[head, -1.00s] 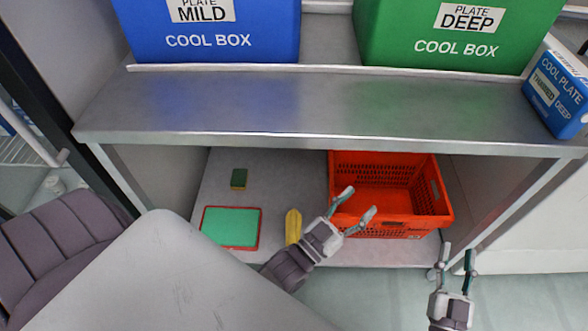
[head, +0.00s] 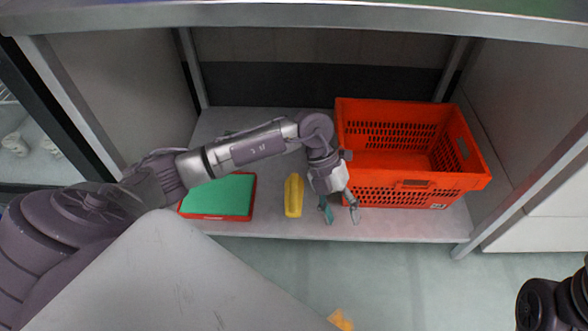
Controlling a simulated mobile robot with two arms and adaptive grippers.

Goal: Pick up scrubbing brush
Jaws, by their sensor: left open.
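A long yellow object (head: 293,195), which looks like the scrubbing brush, lies on the lower grey shelf. The gripper and the yellow object look apart, but the height of the fingertips over the shelf is hard to tell. My right gripper is out of the picture; only a dark part of that arm shows at the lower right.
An orange basket (head: 415,185) stands right of my left gripper, very close to it. A red-edged item with a green top (head: 220,194) lies left of the yellow object. The upper shelf edge (head: 300,15) crosses the top. A small orange-yellow thing (head: 341,320) shows at the bottom.

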